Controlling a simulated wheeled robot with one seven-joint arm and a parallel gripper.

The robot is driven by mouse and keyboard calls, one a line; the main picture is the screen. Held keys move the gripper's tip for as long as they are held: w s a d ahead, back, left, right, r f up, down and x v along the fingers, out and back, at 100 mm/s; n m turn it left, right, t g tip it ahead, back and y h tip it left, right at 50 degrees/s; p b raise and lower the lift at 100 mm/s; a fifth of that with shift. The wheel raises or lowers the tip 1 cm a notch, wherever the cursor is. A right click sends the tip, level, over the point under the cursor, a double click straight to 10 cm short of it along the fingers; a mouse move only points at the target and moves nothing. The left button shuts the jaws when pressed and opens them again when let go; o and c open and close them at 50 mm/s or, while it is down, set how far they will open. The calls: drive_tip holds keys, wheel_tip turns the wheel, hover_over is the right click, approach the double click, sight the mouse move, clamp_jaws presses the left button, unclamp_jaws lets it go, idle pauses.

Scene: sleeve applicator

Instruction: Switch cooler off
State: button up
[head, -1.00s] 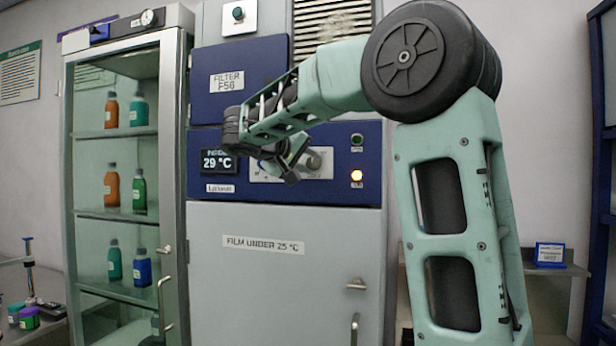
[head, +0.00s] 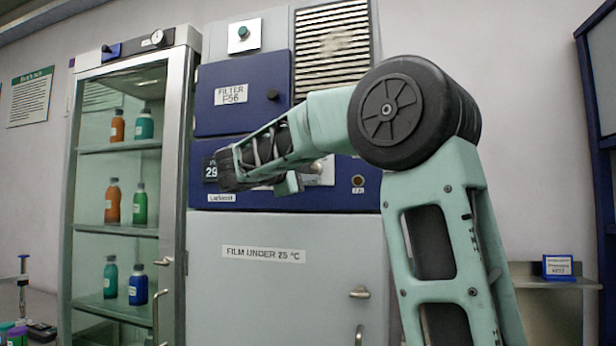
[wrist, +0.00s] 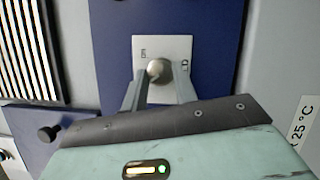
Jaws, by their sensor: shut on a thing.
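The cooler is a grey cabinet (head: 270,285) with a blue control panel (head: 345,195). A round metal knob (wrist: 158,69) sits on a white plate (wrist: 176,45) on this panel; small labels on the plate are hard to read. In the wrist view, my gripper (wrist: 158,82) has its two fingers on either side of the knob, shut on it. In the head view, my gripper (head: 290,183) and arm cover most of the plate. The round lamp (head: 358,181) on the panel is dark. The display (head: 210,171) is partly hidden and shows "29".
A glass-door cabinet (head: 182,120) with several bottles stands to the left. A blue filter cover (head: 245,118) with a black knob (head: 272,95) and a vent grille (head: 333,45) are above the panel. The cooler door's handle (head: 359,292) is below.

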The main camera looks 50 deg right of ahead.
drive_tip(key=shift+f+n, duration=0.1)
drive_tip(key=shift+n, duration=0.6)
drive_tip(key=shift+h+b, duration=0.3)
drive_tip(key=o, duration=1)
drive_tip(key=shift+c, duration=0.2)
drive_tip(key=shift+a, duration=0.15)
drive_tip(key=a+f+b, duration=0.2)
drive_tip(key=a+b, duration=0.2)
drive_tip(key=a, duration=1.3)
drive_tip(key=shift+s+f, duration=0.15)
drive_tip(key=shift+s, duration=0.05)
